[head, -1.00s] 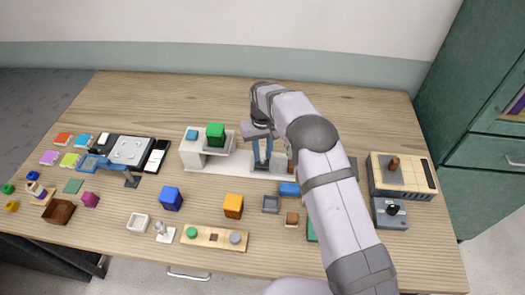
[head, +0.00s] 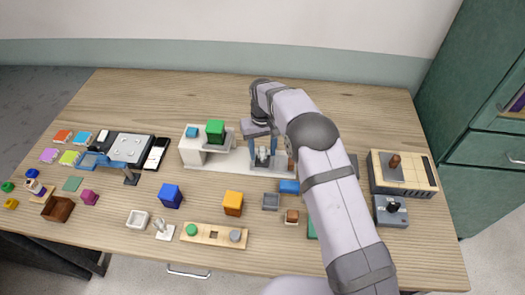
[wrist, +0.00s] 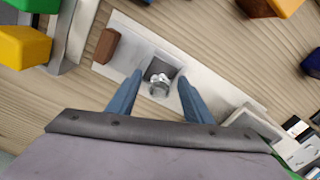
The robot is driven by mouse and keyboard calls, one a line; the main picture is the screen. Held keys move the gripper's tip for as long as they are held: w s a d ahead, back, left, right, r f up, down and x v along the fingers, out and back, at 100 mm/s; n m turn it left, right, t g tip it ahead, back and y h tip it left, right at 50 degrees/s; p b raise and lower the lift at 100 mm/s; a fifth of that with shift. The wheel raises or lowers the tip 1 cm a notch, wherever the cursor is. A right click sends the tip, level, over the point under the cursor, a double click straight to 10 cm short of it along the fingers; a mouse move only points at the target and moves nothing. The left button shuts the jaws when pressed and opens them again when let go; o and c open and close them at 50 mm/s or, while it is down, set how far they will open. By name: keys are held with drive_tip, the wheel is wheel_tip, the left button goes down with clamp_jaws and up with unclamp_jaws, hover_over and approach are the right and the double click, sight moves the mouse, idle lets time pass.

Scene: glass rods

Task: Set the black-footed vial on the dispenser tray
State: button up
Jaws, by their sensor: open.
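A clear glass vial (wrist: 159,86) stands on the dark grey square tray (wrist: 165,64) of the white dispenser, looking upright from above. In the head view the vial (head: 262,156) shows between my fingers; its foot cannot be made out. My gripper (wrist: 160,81) is open, with one blue finger on each side of the vial and visible gaps between. In the head view my gripper (head: 262,153) is low over the long white dispenser base (head: 225,166). My arm hides part of the right end of this base.
A green block (head: 215,131) sits high on the dispenser's left part. A brown block (wrist: 107,45) stands on the base beside the tray. Blue (head: 171,196) and orange (head: 233,203) blocks and a clear piece on a white foot (head: 164,229) are in front. The back table is clear.

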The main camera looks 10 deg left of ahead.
wheel_tip(320, 180, up, 7)
drive_tip(key=b, duration=0.2)
idle(0.3)
drive_tip(key=s+d+r+m, duration=0.2)
drive_tip(key=s+d+r, duration=0.1)
drive_tip(key=s+d, duration=0.9)
drive_tip(key=s+d+f+m, duration=0.1)
drive_tip(key=s+d, duration=0.4)
drive_tip(key=s, duration=0.3)
drive_tip(key=s+d+f+m, duration=0.1)
drive_tip(key=s+d+f, duration=0.1)
drive_tip(key=s+d, duration=0.3)
drive_tip(key=s, duration=0.4)
drive_tip(key=shift+s+d+m, duration=0.15)
drive_tip(key=shift+d+m, duration=0.1)
drive_tip(key=shift+m, duration=0.05)
drive_tip(key=shift+c, duration=0.7)
